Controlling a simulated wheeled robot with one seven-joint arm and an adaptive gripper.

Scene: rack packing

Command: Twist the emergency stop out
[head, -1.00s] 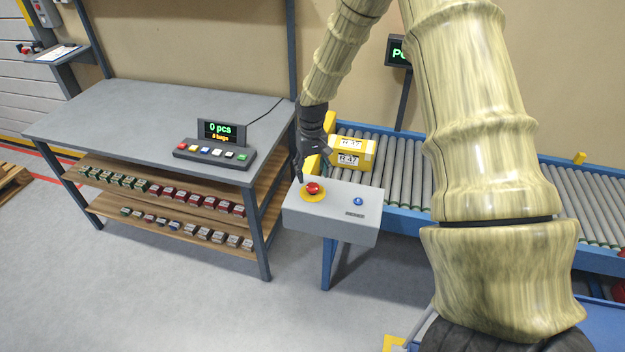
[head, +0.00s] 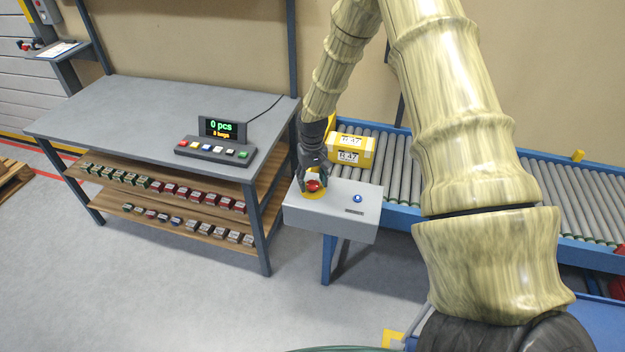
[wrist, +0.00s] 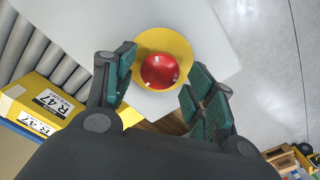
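The emergency stop is a red mushroom button (head: 313,186) on a yellow disc, on top of a grey control box (head: 340,215). In the wrist view the red button (wrist: 160,71) lies on its yellow disc (wrist: 178,42), just ahead of the fingertips. My gripper (head: 313,180) is over the button, pointing down. In the wrist view my gripper (wrist: 158,85) is open, with one teal-padded finger on each side of the button and gaps between pads and button. From these views I cannot tell whether the pads are level with the button.
A blue button (head: 357,199) sits on the same box, to the right. A yellow R-47 carton (head: 350,150) stands on the roller conveyor (head: 480,175) behind. A grey workbench (head: 110,110) with a button panel (head: 215,152) is to the left.

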